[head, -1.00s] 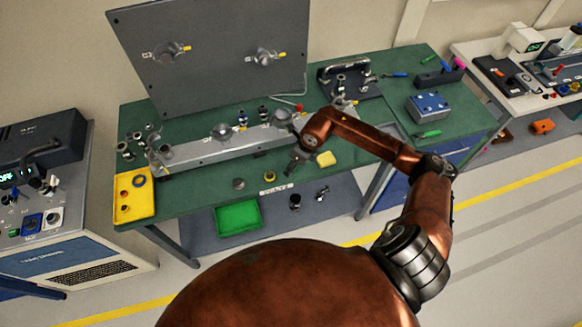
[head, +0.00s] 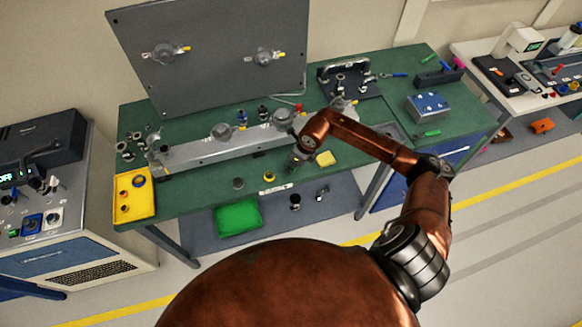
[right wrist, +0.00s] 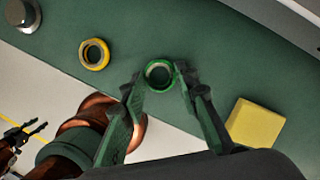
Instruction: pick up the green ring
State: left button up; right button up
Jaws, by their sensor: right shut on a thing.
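The green ring (right wrist: 159,73) is in the right wrist view, between the fingertips of my right gripper (right wrist: 160,80), which is shut on it. The ring is just over the green bench top or on it; I cannot tell which. In the head view my right gripper (head: 292,165) is near the bench's front edge, and the ring cannot be made out there. My left gripper (right wrist: 22,134) shows small at the left of the right wrist view, with its fingers apart and nothing seen between them. It is not in the head view.
A yellow ring (right wrist: 94,54) lies left of my right gripper, and a yellow block (right wrist: 255,123) right of it. A long grey rail (head: 220,150) stands behind. A yellow tray (head: 146,205) is at the bench's left end, and a green tray (head: 238,218) is below the front edge.

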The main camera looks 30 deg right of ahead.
jog(key=shift+r, duration=0.5)
notch_tip(320, 180, up, 2)
jog(key=shift+r+b, duration=0.1)
jog(key=shift+b, duration=0.45)
jog(key=s+d+r+b, duration=0.1)
jog(key=s+d+r, duration=0.3)
jog(key=s+r, duration=0.5)
jog(key=shift+s+r+b, duration=0.3)
jog(key=shift+s+r, duration=0.1)
jog(key=shift+s, duration=1.85)
jog(key=shift+a, duration=0.1)
